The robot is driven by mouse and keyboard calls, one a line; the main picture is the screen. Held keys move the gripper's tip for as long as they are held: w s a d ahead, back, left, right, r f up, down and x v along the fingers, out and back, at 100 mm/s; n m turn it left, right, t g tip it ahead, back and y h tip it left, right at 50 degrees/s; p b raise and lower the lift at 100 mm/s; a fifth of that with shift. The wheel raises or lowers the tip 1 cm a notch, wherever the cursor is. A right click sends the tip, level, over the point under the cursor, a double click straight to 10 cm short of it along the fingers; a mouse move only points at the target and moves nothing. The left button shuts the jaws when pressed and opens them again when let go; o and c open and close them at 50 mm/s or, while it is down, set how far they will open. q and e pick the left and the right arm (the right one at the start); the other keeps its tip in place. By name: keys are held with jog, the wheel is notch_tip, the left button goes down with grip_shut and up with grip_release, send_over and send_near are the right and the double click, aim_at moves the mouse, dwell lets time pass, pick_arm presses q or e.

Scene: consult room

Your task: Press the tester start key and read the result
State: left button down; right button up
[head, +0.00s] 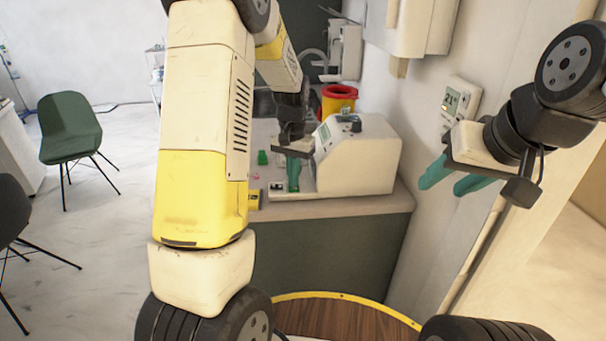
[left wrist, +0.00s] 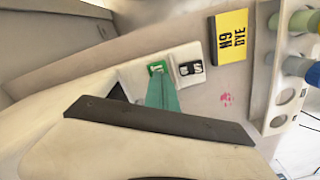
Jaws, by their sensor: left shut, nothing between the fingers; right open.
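The tester (head: 365,160) is a cream box with a sloped front on the counter in the head view. Its small display (head: 325,134) is too small to read. In the left wrist view a green key (left wrist: 157,67) with a white mark lies beside a black-and-white panel (left wrist: 188,68). My left gripper (head: 293,182) is shut and empty, pointing down at the tester's front. Its teal fingertips (left wrist: 162,80) are right at the green key and partly cover it; contact cannot be told. My right gripper (head: 450,180) is open and empty, right of the tester.
A yellow N9 DYE label (left wrist: 232,36) and a rack with capped tubes (left wrist: 290,95) lie near the key. A wall unit (head: 457,100) is close to my right gripper.

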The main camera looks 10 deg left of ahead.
dwell(0.3)
pick_arm(q)
jog(key=shift+r, duration=3.4)
jog(key=shift+r, duration=0.1)
jog(key=s+r+n+t+h, duration=0.1)
jog(key=s+r+t+h, duration=0.15)
jog(key=s+r, duration=0.85)
jog(key=s+d+r+n+t, duration=0.1)
jog(key=s+d+t, duration=0.1)
jog(key=s, duration=1.1)
jog(key=shift+s+r+t, duration=0.15)
jog(key=shift+t, duration=0.7)
